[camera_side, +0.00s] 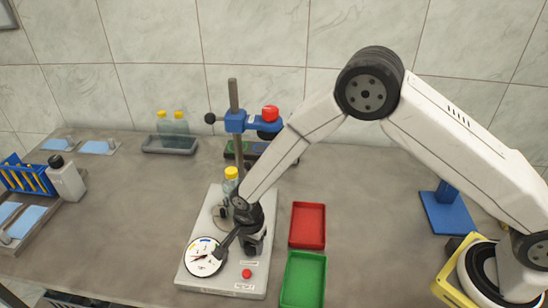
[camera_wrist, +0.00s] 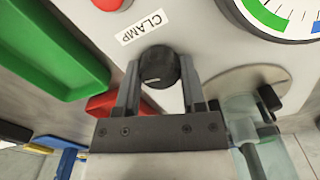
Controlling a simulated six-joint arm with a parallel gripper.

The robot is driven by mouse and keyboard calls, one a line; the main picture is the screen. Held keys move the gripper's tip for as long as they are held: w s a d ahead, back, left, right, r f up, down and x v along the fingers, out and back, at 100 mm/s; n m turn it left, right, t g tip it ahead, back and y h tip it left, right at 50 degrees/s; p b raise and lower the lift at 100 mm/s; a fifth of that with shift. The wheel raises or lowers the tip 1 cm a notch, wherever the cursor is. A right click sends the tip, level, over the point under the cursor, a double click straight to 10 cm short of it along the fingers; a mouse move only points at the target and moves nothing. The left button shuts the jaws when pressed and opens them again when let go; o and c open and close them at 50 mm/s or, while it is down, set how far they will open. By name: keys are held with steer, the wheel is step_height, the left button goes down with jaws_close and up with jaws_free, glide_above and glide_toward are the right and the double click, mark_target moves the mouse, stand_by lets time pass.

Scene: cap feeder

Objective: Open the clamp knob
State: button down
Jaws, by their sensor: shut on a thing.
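The clamp knob (camera_wrist: 157,68) is a round black knob with a pale mark, beside a white label (camera_wrist: 142,27) reading CLAMP. My gripper (camera_wrist: 160,80) has one finger on each side of the knob and is shut on it. In the side view my gripper (camera_side: 250,244) points down at the white base plate (camera_side: 215,279) and hides most of the knob. A clear bottle with a yellow cap (camera_side: 231,173) stands on the base behind my gripper. Part of a clear bottle shows at the lower right of the wrist view (camera_wrist: 262,145).
A dial gauge (camera_side: 205,257) and a red button (camera_side: 246,273) sit on the base near my gripper. A red tray (camera_side: 308,226) and a green tray (camera_side: 303,280) lie to the right. A post with a blue arm (camera_side: 236,122) rises behind.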

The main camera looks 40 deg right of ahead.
steer(key=n, duration=1)
steer(key=shift+w, duration=0.1)
steer(key=n, duration=0.5)
steer(key=shift+a+n, duration=0.1)
steer(key=shift+n, duration=2.4)
steer(key=shift+c, duration=0.9)
jaws_free()
steer(key=shift+r, duration=0.15)
